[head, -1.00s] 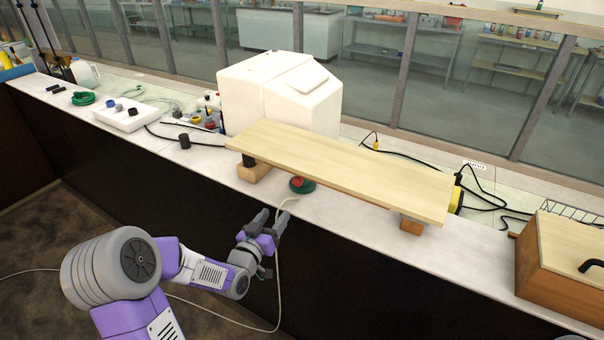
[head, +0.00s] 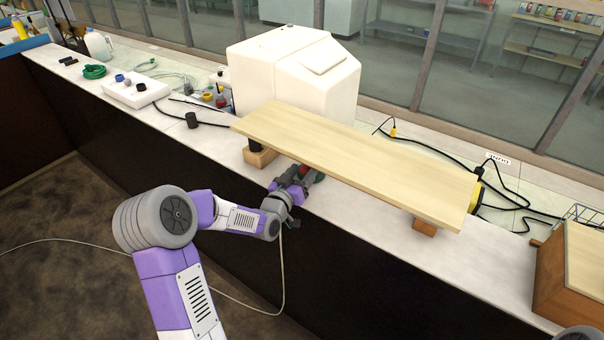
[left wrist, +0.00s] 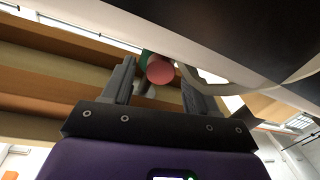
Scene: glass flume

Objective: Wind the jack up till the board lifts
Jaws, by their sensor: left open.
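The pale wooden board (head: 370,160) lies across a wooden block (head: 260,157) at its left end and another support (head: 425,227) near its right end. The jack (head: 319,177), green with a red knob, is under the board's front edge and mostly hidden by the board and my left gripper. My left gripper (head: 303,174) reaches in at the counter's front edge. In the left wrist view, its two fingers (left wrist: 157,78) are apart, with the round red knob (left wrist: 160,70) showing between them; contact cannot be told. My right gripper is not in view.
A white box-shaped unit (head: 290,75) stands behind the board. A wooden box (head: 575,270) is at the right end of the counter (head: 380,240). Black cables lie behind the board. A pale cord (head: 282,270) hangs down the counter front near my left gripper.

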